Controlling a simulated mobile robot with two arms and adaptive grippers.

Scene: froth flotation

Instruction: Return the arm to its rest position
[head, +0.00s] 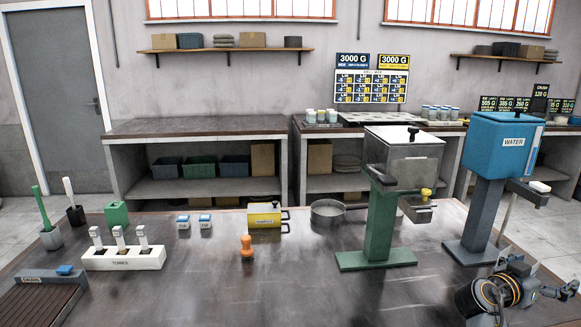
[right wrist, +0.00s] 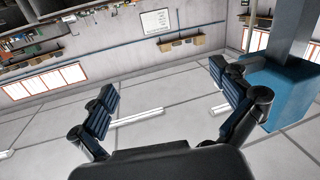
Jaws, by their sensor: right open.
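My right gripper (head: 565,287) is at the lower right of the head view, beside the front right part of the metal table (head: 330,285). It is open and empty. In the right wrist view its two dark fingers (right wrist: 165,95) stand wide apart with nothing between them. That view looks tilted across the room. My left gripper does not show in either view.
A blue water tank (head: 500,140) on a dark stand is just behind my right arm. A green stand (head: 380,225) with a metal hopper is left of it. A pan (head: 327,213), yellow box (head: 264,215) and tube rack (head: 125,258) stand farther left. The table's front middle is clear.

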